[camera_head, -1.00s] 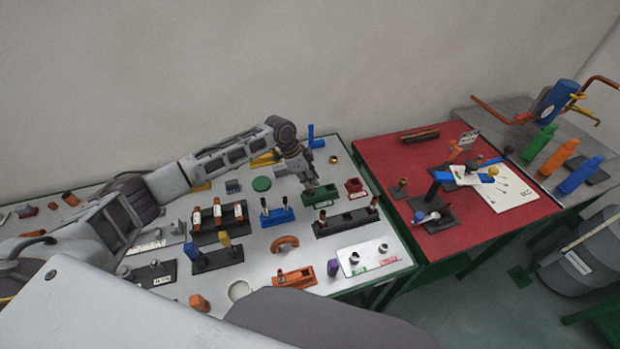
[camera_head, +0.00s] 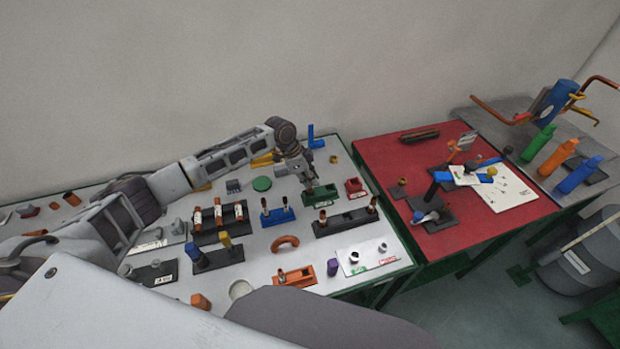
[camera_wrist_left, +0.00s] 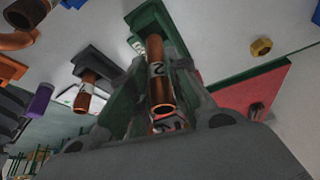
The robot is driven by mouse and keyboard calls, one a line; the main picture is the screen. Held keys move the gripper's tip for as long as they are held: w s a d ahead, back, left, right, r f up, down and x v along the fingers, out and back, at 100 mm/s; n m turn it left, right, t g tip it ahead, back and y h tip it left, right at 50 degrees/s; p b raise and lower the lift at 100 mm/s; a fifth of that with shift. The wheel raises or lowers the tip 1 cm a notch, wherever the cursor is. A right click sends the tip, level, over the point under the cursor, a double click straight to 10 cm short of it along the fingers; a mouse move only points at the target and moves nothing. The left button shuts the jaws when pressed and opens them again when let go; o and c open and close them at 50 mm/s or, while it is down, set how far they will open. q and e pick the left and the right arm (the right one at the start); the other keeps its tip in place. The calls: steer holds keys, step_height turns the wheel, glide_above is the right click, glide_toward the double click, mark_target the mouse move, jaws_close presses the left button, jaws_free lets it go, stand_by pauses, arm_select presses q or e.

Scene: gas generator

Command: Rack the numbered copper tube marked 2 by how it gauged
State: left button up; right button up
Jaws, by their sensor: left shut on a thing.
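My left gripper (camera_head: 309,187) is shut on a copper tube in the left wrist view (camera_wrist_left: 156,52). The tube has a pale band marked 2, and its open end faces the camera. In the head view the gripper is over the grey table, at a green block (camera_head: 323,197); the tube is hard to make out there. A green block also shows behind the tube in the wrist view (camera_wrist_left: 147,18); I cannot tell whether they touch. A black rack (camera_head: 340,228) with a copper tube at each end stands just in front. My right gripper is not in view.
A black rack (camera_head: 222,236) with several labelled tubes and a blue stand (camera_head: 283,218) are left of the gripper. A red block (camera_head: 355,186) is close on its right. A white plate (camera_head: 372,258) with green and red labels lies in front. A red mat (camera_head: 470,222) covers the right side.

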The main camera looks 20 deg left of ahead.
arm_select(q)
steer(key=shift+p, duration=0.35)
stand_by(0.8)
steer(key=shift+f+b, duration=0.4)
steer(key=shift+f, duration=0.65)
steer(key=shift+f+b, duration=0.45)
steer(key=shift+f, duration=0.6)
steer(key=o, duration=0.9)
steer(key=shift+o, duration=0.2)
steer(key=v, duration=1.2)
steer(key=shift+s, duration=0.1)
